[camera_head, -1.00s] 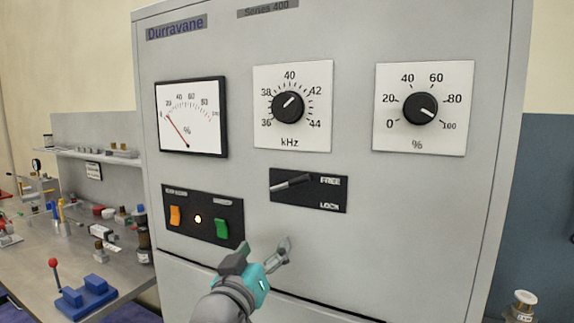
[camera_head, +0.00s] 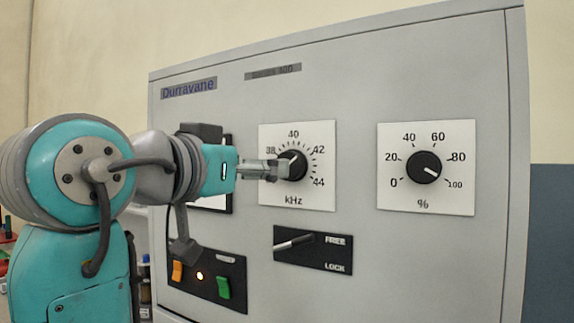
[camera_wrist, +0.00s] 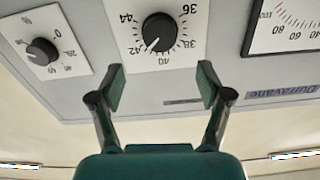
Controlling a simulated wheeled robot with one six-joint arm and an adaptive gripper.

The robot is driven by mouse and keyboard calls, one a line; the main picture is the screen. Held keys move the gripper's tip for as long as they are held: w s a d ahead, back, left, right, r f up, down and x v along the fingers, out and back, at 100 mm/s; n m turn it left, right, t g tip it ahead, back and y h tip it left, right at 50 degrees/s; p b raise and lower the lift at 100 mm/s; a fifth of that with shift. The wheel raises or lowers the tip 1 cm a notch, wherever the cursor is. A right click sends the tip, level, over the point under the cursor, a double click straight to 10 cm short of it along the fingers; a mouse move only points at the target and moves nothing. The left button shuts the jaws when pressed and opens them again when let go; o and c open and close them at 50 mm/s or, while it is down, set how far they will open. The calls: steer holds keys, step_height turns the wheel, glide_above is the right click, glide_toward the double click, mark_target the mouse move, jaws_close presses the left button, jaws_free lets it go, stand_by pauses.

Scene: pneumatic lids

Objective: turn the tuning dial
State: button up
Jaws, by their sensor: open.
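The tuning dial (camera_head: 292,165) is a black round knob on a white kHz plate (camera_head: 320,197) in the head view. My gripper (camera_head: 282,170) reaches in from the left, and its fingertips overlap the dial's left side there. In the wrist view the picture is upside down; the dial (camera_wrist: 160,32) shows its white mark between 40 and 42. My gripper (camera_wrist: 162,85) is open and empty, its two fingers spread. The dial shows beyond and above the finger gap, not between the fingers. I cannot tell the exact distance from fingertips to dial.
A similar percent dial (camera_head: 424,168) sits to the right. Below is a lever (camera_head: 294,243) beside FREE and LOCK labels. My arm mostly hides the meter (camera_wrist: 285,27).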

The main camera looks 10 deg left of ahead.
steer(key=x, duration=0.9)
steer(key=shift+w, duration=0.35)
steer(key=shift+d, duration=0.1)
steer(key=c, duration=1.2)
